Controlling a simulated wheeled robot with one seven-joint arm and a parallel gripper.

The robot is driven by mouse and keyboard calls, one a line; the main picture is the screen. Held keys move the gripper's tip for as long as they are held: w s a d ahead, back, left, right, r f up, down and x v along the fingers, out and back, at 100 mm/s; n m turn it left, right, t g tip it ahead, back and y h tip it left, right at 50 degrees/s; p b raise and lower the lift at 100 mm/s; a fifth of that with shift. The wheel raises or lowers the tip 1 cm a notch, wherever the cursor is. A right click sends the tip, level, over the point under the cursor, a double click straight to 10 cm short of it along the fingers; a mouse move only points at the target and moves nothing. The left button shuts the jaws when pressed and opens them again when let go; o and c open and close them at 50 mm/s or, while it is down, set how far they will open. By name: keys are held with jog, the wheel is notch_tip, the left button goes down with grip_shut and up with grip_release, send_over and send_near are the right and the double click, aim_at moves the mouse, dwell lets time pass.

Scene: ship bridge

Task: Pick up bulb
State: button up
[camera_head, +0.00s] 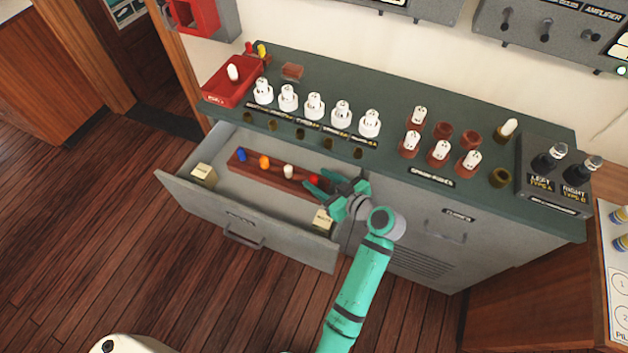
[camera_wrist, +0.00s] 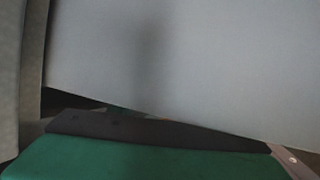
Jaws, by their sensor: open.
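A dark red rack (camera_head: 263,171) lies in the open drawer and holds a row of small bulbs. I see a blue bulb (camera_head: 241,155), an orange bulb (camera_head: 264,161), a white bulb (camera_head: 288,171) and a red bulb (camera_head: 314,180). My gripper (camera_head: 314,184) is open at the right end of the rack, with its fingers around or just above the red bulb. I cannot tell whether they touch it. The gripper hides the rack's right end. The wrist view shows a plain grey surface and part of the gripper (camera_wrist: 160,140), with no bulb visible.
The drawer's front wall (camera_head: 240,221) and the green counter (camera_head: 390,115) bound the space around my gripper. Small pale boxes (camera_head: 204,174) lie in the drawer. White fittings (camera_head: 315,105) and red sockets (camera_head: 443,131) stand on the counter. The floor left of the drawer is clear.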

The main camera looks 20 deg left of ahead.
jog(key=c, duration=1.1)
grip_shut()
jog(key=shift+r, duration=0.2)
